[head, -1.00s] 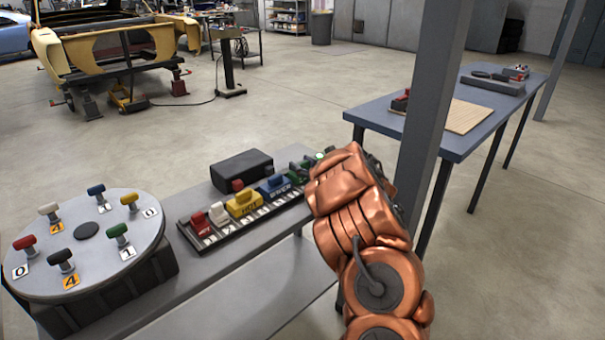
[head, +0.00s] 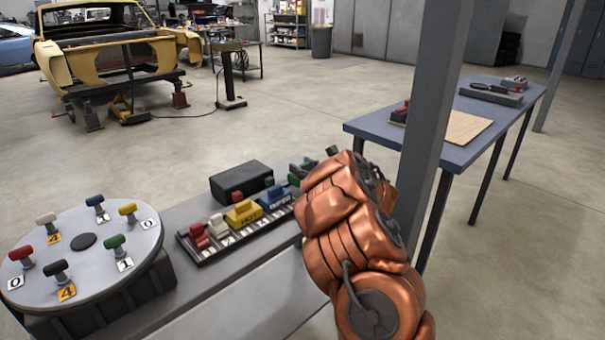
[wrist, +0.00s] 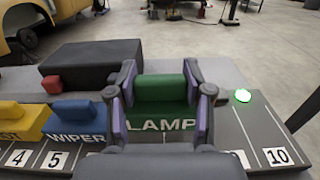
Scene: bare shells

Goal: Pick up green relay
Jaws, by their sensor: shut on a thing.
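The green relay (wrist: 160,94), marked LAMP, is in the middle of the wrist view, between the two fingers of my gripper (wrist: 161,112). The fingers, with purple inner pads, press on its left and right sides. Its lower part is hidden by my gripper, so I cannot tell whether it is seated or raised. In the head view a bit of green (head: 295,174) shows at the far end of the relay strip (head: 216,251), beside my copper arm, which hides my gripper there.
A blue WIPER relay (wrist: 77,122) and a yellow relay (wrist: 19,122) stand left of my gripper. A black box (wrist: 91,61) is behind. A glowing green lamp (wrist: 242,95) is to the right. A round disc with coloured knobs (head: 84,258) and a grey post (head: 432,115) flank the bench.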

